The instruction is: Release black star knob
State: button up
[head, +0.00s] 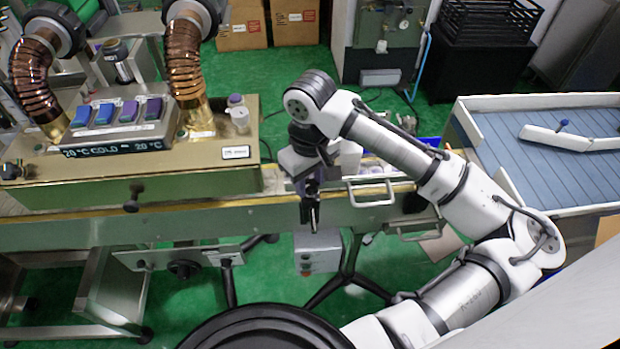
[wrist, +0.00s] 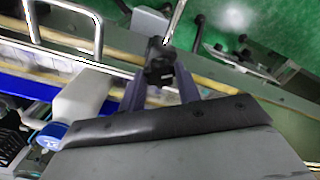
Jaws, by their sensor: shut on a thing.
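My gripper (head: 310,205) hangs pointing down in front of the machine's long metal side rail, left of a metal handle. In the wrist view its two dark fingers (wrist: 160,90) are shut on a dark piece, the black star knob (wrist: 160,66). A thin bright rod runs up from the knob in that view. In the head view the knob is mostly hidden by the fingers, and a short thin piece shows below them. I cannot tell whether the knob touches the rail.
The metal handle (head: 371,193) sticks out of the rail close to my gripper's right. A gold heating unit (head: 150,185) with copper hoses stands left. A white bottle (wrist: 82,100) with a blue cap is close beside the wrist. A grey control box (head: 318,251) stands below.

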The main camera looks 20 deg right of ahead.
aim_at(310, 185)
jog(key=n+b, duration=0.1)
jog(key=n, duration=0.4)
jog(key=n+b, duration=0.1)
jog(key=n, duration=0.5)
jog(key=shift+n, duration=0.3)
dwell(0.4)
jog(key=o, duration=1)
jog(key=shift+r, duration=0.1)
notch_tip(310, 185, up, 14)
jog(key=shift+f+b, duration=0.15)
jog(key=shift+b, duration=0.45)
